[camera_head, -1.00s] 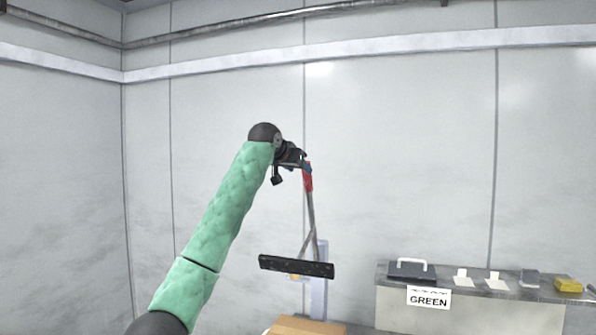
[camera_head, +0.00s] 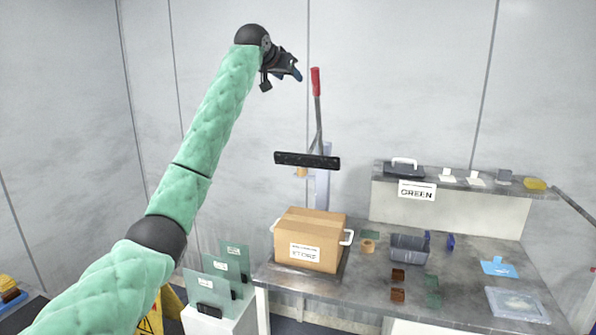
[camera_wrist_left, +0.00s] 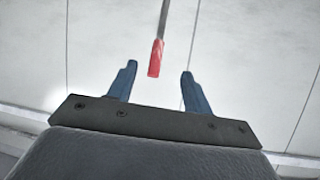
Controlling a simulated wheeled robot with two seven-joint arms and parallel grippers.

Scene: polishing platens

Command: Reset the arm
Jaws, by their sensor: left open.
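My left gripper (camera_head: 292,70) is raised at the top of the head view, left of a long-handled tool. Its blue fingers are open and empty. The tool has a red grip (camera_head: 316,82), a thin grey shaft and a wide black head (camera_head: 307,160). It is upright against the wall area behind the table; what supports it I cannot tell. In the left wrist view the red grip end (camera_wrist_left: 156,58) lies ahead, in the gap between the open fingers (camera_wrist_left: 158,85), touching neither. My right gripper is not in view.
A cardboard box (camera_head: 322,229) with white handles stands on the grey table (camera_head: 375,285). A grey bin (camera_head: 409,249) and small brown and green pieces lie to its right. A raised shelf (camera_head: 460,182) carries a GREEN sign (camera_head: 417,191). Green plates (camera_head: 213,287) stand lower left.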

